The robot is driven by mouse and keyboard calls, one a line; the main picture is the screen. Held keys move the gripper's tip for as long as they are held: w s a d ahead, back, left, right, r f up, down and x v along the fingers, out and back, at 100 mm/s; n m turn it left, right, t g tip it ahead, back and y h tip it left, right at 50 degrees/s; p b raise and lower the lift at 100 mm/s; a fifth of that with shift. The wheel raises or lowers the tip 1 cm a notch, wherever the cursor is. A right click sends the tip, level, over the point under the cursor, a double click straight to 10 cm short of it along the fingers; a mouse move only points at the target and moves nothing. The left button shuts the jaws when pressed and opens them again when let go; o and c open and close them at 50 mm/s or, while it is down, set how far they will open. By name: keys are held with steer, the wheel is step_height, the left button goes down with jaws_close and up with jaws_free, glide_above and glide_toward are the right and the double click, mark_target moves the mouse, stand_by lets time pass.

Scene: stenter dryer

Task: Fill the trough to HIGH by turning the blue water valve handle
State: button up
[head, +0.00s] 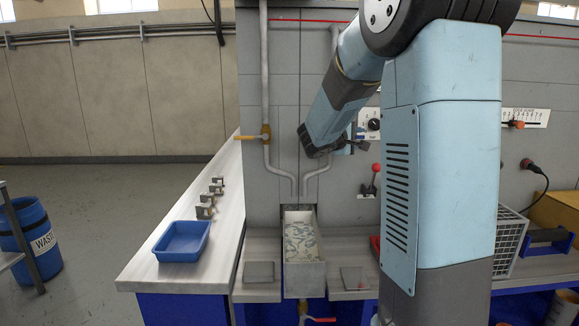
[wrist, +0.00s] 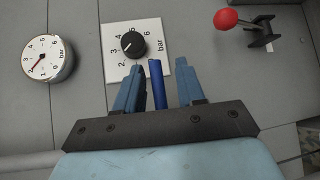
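The blue water valve handle (wrist: 155,82) shows in the wrist view as a narrow upright bar. It lies between the two fingers of my gripper (wrist: 160,88), much closer to the left finger. A clear gap separates it from the right finger, so the gripper is open around or just in front of it; I cannot tell its depth or whether it touches. In the head view my gripper (head: 352,147) is at the wall panel, right of the pipes, and the handle is hard to make out. The trough (head: 304,278) stands below the two pipe ends, with a pale mottled surface inside.
A yellow valve handle (head: 250,137) sits on the left pipe. A dial knob (wrist: 133,44), a round gauge (wrist: 47,60) and a red-knobbed lever (wrist: 226,18) are near my gripper. A red handle (head: 320,319) is below the trough. A blue tray (head: 182,241) lies on the left bench.

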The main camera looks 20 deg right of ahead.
steer(key=shift+a, duration=0.1)
steer(key=v, duration=1.3)
steer(key=shift+s+a, duration=0.15)
steer(key=shift+a, duration=0.15)
steer(key=shift+r, duration=0.1)
steer(key=v, duration=1.4)
steer(key=s+d+f+m+g+y, duration=0.35)
steer(key=s+d+f+y, duration=0.2)
steer(key=s, duration=0.55)
steer(key=s+a+f+m+t+y, duration=0.1)
steer(key=s+a+f+m+y, duration=0.2)
steer(key=s+y, duration=0.5)
steer(key=shift+s+a+f+m+y, duration=0.35)
steer(key=shift+s+a+f, duration=0.45)
steer(key=shift+f, duration=0.05)
